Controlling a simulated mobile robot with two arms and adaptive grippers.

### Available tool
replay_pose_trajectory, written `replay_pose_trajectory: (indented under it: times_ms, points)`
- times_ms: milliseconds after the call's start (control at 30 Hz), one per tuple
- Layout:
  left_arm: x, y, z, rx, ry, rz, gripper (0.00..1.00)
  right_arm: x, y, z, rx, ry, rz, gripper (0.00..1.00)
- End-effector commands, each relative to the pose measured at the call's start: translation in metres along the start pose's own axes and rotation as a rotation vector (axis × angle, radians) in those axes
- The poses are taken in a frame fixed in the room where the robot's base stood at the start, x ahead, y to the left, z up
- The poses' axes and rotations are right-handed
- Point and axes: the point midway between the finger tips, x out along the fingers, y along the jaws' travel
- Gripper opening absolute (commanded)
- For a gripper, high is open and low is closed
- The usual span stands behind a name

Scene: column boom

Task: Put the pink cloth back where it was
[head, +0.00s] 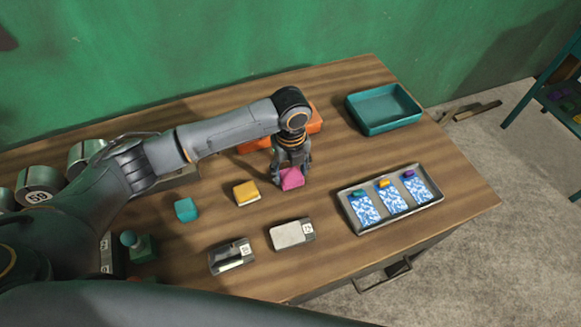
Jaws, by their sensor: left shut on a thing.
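The pink cloth (292,179) is a small folded piece near the middle of the wooden table. My left gripper (291,172) reaches down over it from above and is shut on it. I cannot tell whether the cloth touches the table. A yellow cloth (246,193) lies to its left, and a teal cloth (186,209) lies farther left. My right gripper is not in view.
An orange-red object (315,120) lies behind my left wrist, partly hidden. A teal tray (384,109) stands at the back right. A metal tray (343,205) with blue-patterned cards stands at right.

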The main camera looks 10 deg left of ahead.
Motion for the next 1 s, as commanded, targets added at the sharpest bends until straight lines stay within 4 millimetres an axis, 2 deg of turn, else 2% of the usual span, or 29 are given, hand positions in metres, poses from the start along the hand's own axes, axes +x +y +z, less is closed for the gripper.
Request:
replay_pose_trajectory:
  times_ms: [333,367,433,467,800,867,1000]
  points:
    - [0.004,0.000,0.000,-0.001,0.000,-0.001,0.28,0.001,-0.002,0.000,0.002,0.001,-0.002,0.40]
    - [0.003,0.000,0.000,0.000,0.000,-0.001,0.64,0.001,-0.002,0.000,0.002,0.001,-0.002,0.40]
    - [0.003,0.000,0.000,0.000,0.000,-0.001,0.78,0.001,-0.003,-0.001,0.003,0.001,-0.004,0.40]
    - [0.003,0.000,0.000,0.000,0.000,-0.001,0.80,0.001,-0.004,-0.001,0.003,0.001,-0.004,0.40]
    - [0.001,0.000,0.000,0.000,-0.001,-0.001,0.80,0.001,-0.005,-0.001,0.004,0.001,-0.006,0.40]
    - [-0.003,-0.001,0.001,0.000,-0.002,-0.003,0.80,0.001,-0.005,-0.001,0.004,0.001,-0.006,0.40]
    - [-0.023,-0.001,0.001,0.001,-0.003,-0.006,0.80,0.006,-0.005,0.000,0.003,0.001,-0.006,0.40]
